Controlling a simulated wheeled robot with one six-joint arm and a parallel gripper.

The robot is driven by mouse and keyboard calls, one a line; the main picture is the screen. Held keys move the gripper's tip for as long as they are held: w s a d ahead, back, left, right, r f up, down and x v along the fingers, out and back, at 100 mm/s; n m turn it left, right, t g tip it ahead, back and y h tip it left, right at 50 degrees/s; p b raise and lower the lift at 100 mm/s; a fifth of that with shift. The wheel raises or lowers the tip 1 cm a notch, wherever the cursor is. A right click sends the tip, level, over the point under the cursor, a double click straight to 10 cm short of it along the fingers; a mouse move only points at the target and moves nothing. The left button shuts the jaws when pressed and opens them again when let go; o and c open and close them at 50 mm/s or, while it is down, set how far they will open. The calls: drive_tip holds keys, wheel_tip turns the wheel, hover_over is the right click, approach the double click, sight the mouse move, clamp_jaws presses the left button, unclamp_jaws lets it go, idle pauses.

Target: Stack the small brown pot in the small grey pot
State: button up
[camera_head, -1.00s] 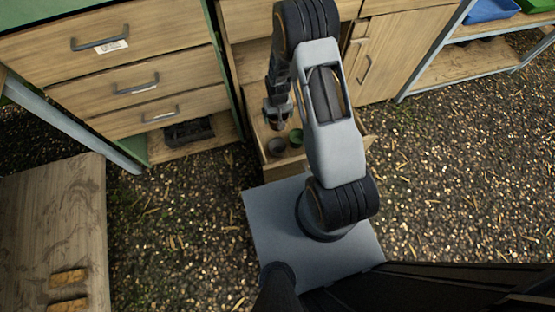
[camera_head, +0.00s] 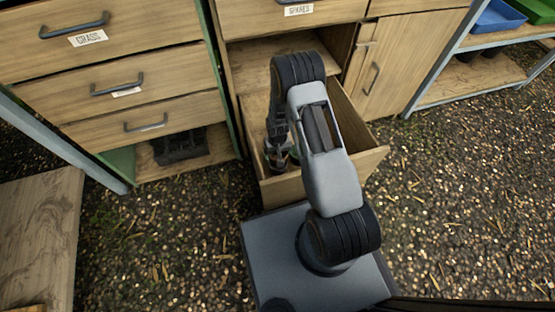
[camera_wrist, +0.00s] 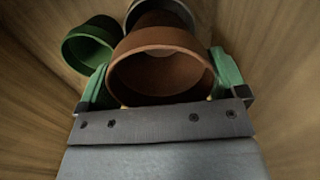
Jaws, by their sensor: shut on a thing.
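My gripper (camera_wrist: 161,78) is shut on the small brown pot (camera_wrist: 160,42), with one green fingertip at each side of it. The brown pot's open rim faces the wrist camera. The small grey pot (camera_wrist: 178,7) is just beyond it, partly hidden by it. The brown pot's base end overlaps the grey pot's mouth in the wrist view; I cannot tell how far inside it is. In the head view my gripper (camera_head: 276,160) is low inside the open drawer, and hides most of the pots.
A green pot (camera_wrist: 88,47) stands close to the left of the brown and grey pots. The drawer's wooden walls (camera_head: 322,178) surround them closely. A cabinet with shut drawers (camera_head: 130,85) stands on the left, and a shelf with a blue tray (camera_head: 497,17) at the far right.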

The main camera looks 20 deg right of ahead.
sight(277, 156)
drive_tip(key=shift+f+b, duration=0.85)
drive_tip(key=shift+f, duration=1.05)
drive_tip(key=shift+f, duration=0.3)
drive_tip(key=o, duration=0.6)
drive_tip(key=shift+r, duration=0.1)
